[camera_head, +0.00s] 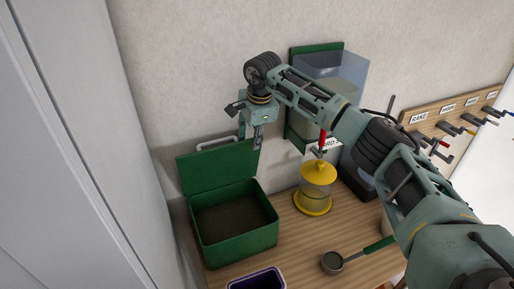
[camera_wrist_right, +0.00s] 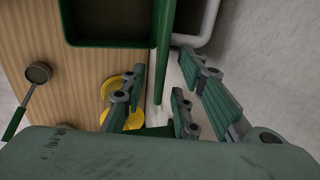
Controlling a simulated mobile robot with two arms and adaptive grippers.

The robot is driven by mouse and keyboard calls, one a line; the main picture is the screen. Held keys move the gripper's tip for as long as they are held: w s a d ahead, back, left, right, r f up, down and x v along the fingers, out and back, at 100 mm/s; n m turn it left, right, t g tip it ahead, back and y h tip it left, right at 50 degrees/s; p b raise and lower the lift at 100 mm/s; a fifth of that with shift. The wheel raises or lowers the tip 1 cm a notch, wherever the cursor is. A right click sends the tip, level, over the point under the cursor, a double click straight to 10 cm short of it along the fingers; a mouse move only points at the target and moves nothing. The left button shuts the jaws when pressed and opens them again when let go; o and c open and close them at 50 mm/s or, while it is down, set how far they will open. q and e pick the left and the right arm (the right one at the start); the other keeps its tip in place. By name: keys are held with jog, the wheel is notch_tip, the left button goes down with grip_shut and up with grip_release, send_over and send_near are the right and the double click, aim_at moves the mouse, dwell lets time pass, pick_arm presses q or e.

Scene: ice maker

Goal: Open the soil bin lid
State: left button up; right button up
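The green soil bin (camera_head: 238,238) stands on the wooden table, with dark soil visible inside. Its green lid (camera_head: 215,168) is open, standing up at the bin's back edge. My right gripper (camera_head: 250,138) is above the lid's upper right corner, pointing down. In the right wrist view its fingers (camera_wrist_right: 162,68) are spread apart. The lid (camera_wrist_right: 163,45) shows there edge-on, in line with the gap between the fingers; I see no grip on it. The bin's rim (camera_wrist_right: 112,44) is at the top left of that view. My left gripper is not in view.
A yellow feeder (camera_head: 318,174) stands right of the bin, with a scoop (camera_head: 332,262) in front. A clear bin (camera_head: 350,70) is against the wall. A labelled hook rack (camera_head: 445,115) is at right.

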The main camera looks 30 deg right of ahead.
jog(key=p+v, duration=0.3)
jog(key=v, duration=0.4)
jog(key=shift+p, duration=0.4)
